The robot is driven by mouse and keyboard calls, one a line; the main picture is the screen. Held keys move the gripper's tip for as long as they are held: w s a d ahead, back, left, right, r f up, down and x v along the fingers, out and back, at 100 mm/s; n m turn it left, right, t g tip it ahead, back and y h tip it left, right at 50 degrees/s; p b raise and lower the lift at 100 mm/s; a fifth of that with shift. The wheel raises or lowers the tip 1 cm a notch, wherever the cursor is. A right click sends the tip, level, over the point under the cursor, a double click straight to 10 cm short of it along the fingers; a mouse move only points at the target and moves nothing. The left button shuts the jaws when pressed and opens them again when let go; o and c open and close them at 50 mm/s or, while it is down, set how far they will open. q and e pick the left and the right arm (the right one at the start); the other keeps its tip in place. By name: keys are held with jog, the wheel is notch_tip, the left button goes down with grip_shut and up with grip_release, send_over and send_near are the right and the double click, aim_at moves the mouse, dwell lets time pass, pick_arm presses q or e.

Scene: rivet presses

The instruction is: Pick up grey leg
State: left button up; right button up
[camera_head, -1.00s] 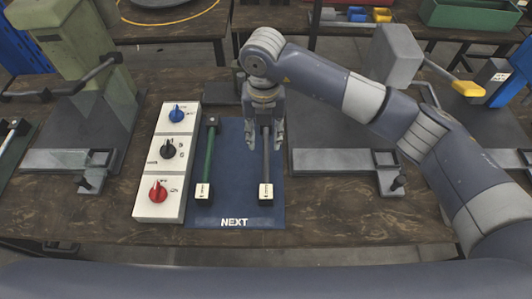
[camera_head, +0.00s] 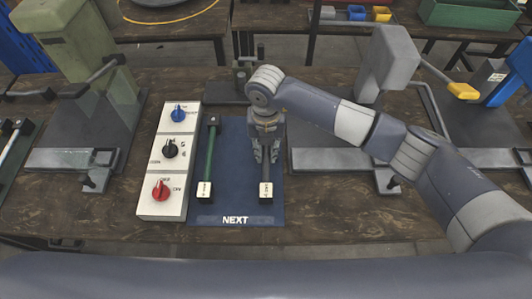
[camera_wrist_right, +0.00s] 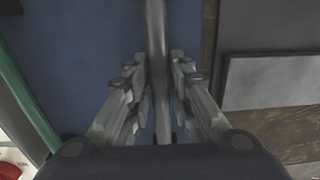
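The grey leg (camera_head: 265,172) lies on the blue NEXT mat (camera_head: 228,207), on its right side, with a white label block at its near end. Most of its far part is hidden behind my right gripper (camera_head: 267,160). In the right wrist view the grey leg (camera_wrist_right: 156,60) runs between the two fingers of my right gripper (camera_wrist_right: 159,85). The fingers are apart, with a gap on both sides of the leg. A green leg (camera_head: 209,155) lies parallel on the left of the mat. My left gripper is not in view.
A white control box (camera_head: 163,180) with blue, black and red knobs stands just left of the mat. A green press (camera_head: 75,90) stands at the left and a grey press (camera_head: 390,65) at the right. The table's near right part is bare.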

grip_shut()
jog(key=shift+r, duration=0.1)
